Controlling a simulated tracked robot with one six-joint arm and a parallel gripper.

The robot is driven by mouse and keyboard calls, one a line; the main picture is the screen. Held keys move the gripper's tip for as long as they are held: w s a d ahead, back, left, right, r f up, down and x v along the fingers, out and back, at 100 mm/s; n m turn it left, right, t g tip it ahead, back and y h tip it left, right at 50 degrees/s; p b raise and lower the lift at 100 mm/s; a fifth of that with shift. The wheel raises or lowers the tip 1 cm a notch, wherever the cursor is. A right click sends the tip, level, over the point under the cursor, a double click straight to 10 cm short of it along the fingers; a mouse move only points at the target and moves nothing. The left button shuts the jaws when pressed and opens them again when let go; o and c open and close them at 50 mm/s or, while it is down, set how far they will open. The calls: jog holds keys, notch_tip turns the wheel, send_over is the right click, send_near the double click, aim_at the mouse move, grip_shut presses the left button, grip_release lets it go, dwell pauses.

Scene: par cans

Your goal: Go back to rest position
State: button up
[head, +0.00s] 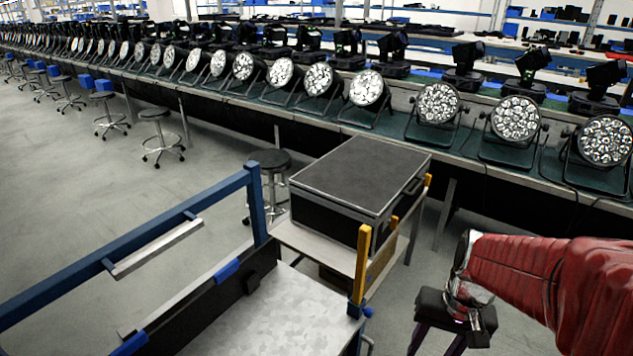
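My gripper (433,346) is at the lower right of the head view, at the end of my red-sleeved arm (520,275). It points down, and its fingertips are cut off by the bottom edge of the picture. The two dark fingers stand apart with a gap between them, and I see nothing held in the visible part. Grey floor shows around the gripper. It is apart from the trolley and the bench.
A black case (360,178) sits on a small trolley (300,240) left of my gripper. A blue-railed metal worktable (270,318) fills the lower left. A long bench (510,168) with many par cans (437,103) runs behind. Stools (160,140) stand on open floor at left.

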jog(key=s+a+r+n+t, duration=0.1)
jog(key=s+a+r+t, duration=0.1)
jog(key=r, duration=0.4)
jog(key=s+a+r+n+t+h, duration=0.1)
jog(key=s+a+r+n+t, duration=0.1)
jog(key=r, duration=0.5)
jog(key=shift+s+a+r+n+t, duration=0.3)
jog(key=shift+a+t, duration=0.5)
jog(key=shift+a, duration=0.45)
